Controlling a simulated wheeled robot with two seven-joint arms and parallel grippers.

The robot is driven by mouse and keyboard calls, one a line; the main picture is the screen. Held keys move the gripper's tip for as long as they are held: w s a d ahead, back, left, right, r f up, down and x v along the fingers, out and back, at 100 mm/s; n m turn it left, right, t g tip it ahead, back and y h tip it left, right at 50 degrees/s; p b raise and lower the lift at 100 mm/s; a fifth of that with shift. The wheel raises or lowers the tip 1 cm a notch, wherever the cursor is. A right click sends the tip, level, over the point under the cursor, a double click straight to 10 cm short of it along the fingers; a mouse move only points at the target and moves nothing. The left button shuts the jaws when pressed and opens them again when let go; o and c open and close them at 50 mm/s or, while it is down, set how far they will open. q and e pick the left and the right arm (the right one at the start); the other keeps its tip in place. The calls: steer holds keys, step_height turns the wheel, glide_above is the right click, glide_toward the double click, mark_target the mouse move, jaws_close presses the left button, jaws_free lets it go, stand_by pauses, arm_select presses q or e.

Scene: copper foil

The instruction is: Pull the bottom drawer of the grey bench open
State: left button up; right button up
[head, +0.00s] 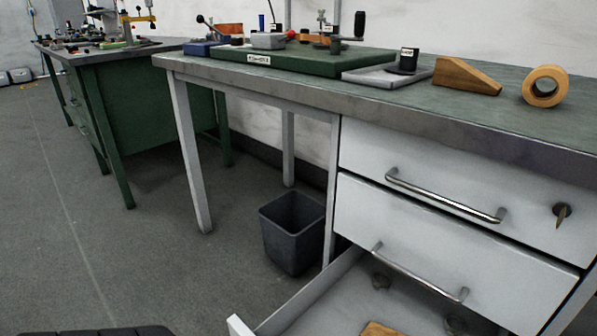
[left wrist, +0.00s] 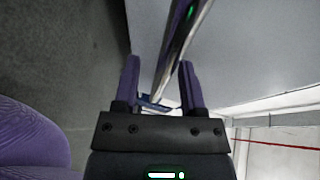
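The grey bench (head: 440,110) has pale drawer fronts under its right part. The top drawer (head: 365,150) and the middle drawer (head: 365,205) are shut, each with a metal bar handle. The bottom drawer (head: 310,290) stands pulled out, its inside showing; its front is mostly below the head view. In the left wrist view, my left gripper (left wrist: 158,75) has its purple fingers apart, with a shiny metal bar handle (left wrist: 183,42) running between them, nearer the right finger. A pale drawer front (left wrist: 250,50) fills the right side. Neither gripper shows in the head view.
Inside the open drawer lie a wooden piece (head: 382,329) and small round items (head: 380,282). A dark bin (head: 292,235) stands on the floor left of the drawer. A key (head: 562,212) sticks out of the top drawer. Floor (head: 150,240) to the left is clear.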

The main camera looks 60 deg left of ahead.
arm_select(q)
steer(key=p+v, duration=0.1)
steer(key=v, duration=0.9)
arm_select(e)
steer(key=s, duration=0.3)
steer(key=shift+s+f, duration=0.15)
arm_select(q)
steer(key=shift+f, duration=0.1)
